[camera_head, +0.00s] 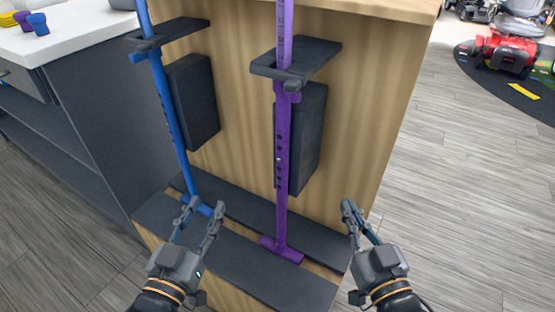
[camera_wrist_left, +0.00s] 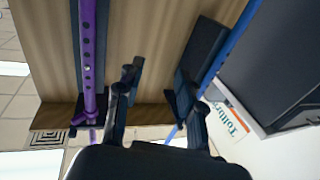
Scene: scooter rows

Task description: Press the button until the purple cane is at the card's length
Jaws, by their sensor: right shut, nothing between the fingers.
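The purple cane (camera_head: 281,150) stands upright in a black holder on a wooden stand, its T-shaped end (camera_head: 282,251) at the bottom. Its shaft has a row of dark holes, with one small pale button (camera_head: 278,159) among them. In the left wrist view the cane (camera_wrist_left: 88,50) is at the left, with a pale button (camera_wrist_left: 87,68). My left gripper (camera_head: 203,212) is open and empty, left of the cane's lower end and in front of the blue cane's foot. My right gripper (camera_head: 351,208) is shut and empty, right of the cane. I cannot identify the card.
A blue cane (camera_head: 168,100) stands left of the purple one, in its own black holder. Black pads (camera_head: 309,140) sit behind the canes. A white-topped counter (camera_head: 75,30) is at the left. A printed white sign (camera_wrist_left: 228,118) shows in the wrist view. Open floor (camera_head: 470,190) lies right.

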